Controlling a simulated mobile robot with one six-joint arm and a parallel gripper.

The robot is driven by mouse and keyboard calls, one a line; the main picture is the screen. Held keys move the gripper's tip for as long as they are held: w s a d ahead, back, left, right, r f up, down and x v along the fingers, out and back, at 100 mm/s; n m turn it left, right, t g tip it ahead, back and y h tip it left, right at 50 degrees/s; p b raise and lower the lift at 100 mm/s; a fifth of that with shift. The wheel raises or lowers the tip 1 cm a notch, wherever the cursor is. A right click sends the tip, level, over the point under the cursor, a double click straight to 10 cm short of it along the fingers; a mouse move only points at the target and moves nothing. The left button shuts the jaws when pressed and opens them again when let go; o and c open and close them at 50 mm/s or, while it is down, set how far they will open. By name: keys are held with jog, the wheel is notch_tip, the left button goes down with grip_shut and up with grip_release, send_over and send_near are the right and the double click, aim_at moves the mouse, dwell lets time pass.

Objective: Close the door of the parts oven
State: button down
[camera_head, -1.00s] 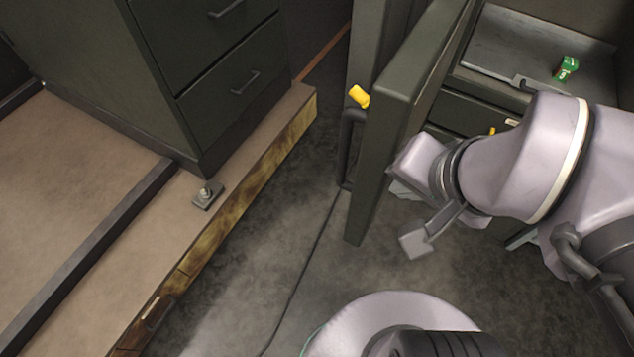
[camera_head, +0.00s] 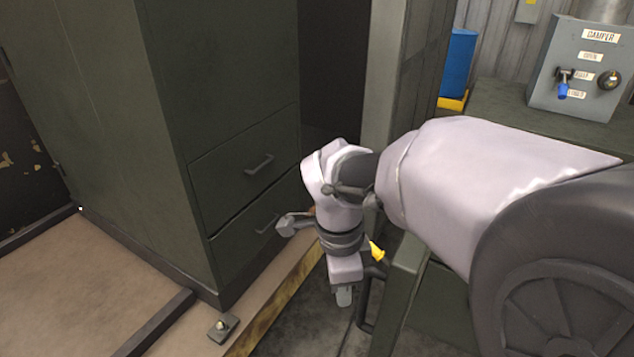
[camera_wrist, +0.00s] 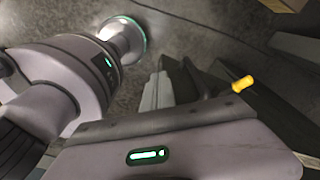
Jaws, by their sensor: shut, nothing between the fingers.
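The parts oven's door (camera_head: 400,300) is a dark green-grey panel, seen edge-on at the bottom centre of the head view and standing open. It has a dark bar handle (camera_head: 364,312) and a yellow knob-like piece (camera_head: 377,251), which also shows in the wrist view (camera_wrist: 242,84). My gripper (camera_head: 343,297) points down just left of the handle, shut and empty. Its fingers also show in the wrist view (camera_wrist: 160,88). I cannot tell whether they touch the door. My arm hides much of the oven.
A dark drawer cabinet (camera_head: 240,120) stands at left on a low platform (camera_head: 110,270) with a yellow-striped edge. A damper control box (camera_head: 580,70) and a blue object (camera_head: 458,65) are at the back right. A strip of floor below my gripper is clear.

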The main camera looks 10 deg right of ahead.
jog(key=w+a+f+m+g+h+p, duration=0.2)
jog(key=w+m+h+p, duration=0.1)
jog(key=w+m+p, duration=0.3)
jog(key=s+d+f+b, duration=0.1)
jog(key=s+d+f, duration=0.1)
jog(key=d+f, duration=0.1)
jog(key=s+d+f+m+b, duration=0.1)
jog(key=s+d+f+b, duration=0.1)
jog(key=f, duration=0.4)
jog(key=shift+s+d+f, duration=0.25)
jog(key=shift+s+d, duration=0.6)
jog(key=shift+d, duration=0.1)
jog(key=shift+d, duration=0.1)
